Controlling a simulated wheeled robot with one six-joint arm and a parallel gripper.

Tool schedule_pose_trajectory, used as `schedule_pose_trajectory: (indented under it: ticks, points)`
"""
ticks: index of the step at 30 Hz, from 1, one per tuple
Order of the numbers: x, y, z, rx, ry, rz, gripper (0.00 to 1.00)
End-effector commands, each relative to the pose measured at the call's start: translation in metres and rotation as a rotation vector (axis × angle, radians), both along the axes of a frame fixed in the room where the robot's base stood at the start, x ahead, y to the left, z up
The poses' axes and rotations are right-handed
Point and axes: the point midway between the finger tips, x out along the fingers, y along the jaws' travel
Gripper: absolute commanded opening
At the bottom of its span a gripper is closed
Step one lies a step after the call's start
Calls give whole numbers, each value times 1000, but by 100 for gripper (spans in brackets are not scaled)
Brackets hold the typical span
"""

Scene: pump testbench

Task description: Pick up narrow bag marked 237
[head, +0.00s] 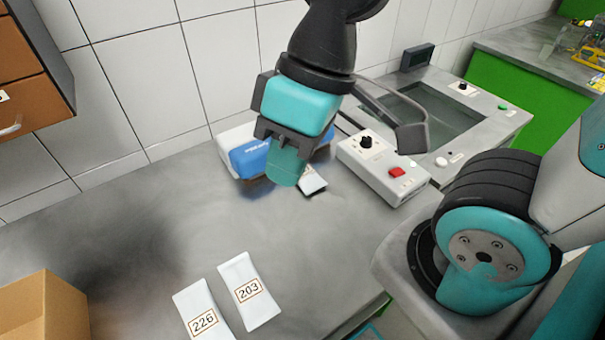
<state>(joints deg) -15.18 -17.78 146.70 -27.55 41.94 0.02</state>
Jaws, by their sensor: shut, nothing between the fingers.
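My gripper (286,168) points down over the back middle of the bench, with its teal fingers shut and empty. A narrow white bag (315,182) shows just right of the fingertips, partly hidden behind them. Only a bit of its printed mark shows, so I cannot read its number. I cannot tell whether the fingers touch it. Two more narrow white bags lie flat near the front edge, one marked 203 (246,277) and one marked 226 (200,325). No mark 237 is readable.
A blue and white package (250,158) lies behind the gripper. A control box (385,172) with a red button stands to the right, beside a recessed basin (437,112). A cardboard box (45,305) is at front left. The bench's left middle is clear.

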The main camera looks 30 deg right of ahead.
Motion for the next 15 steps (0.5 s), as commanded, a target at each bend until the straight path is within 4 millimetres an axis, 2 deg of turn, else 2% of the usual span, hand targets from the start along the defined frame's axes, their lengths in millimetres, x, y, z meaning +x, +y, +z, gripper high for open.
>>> schedule_pose_trajectory:
  ticks: [12,13,15]
  points:
    - [0,0,0,0,0,0,0]
    - [0,0,0,0,0,0,5]
    - [4,-1,-2,-4,0,-9,21]
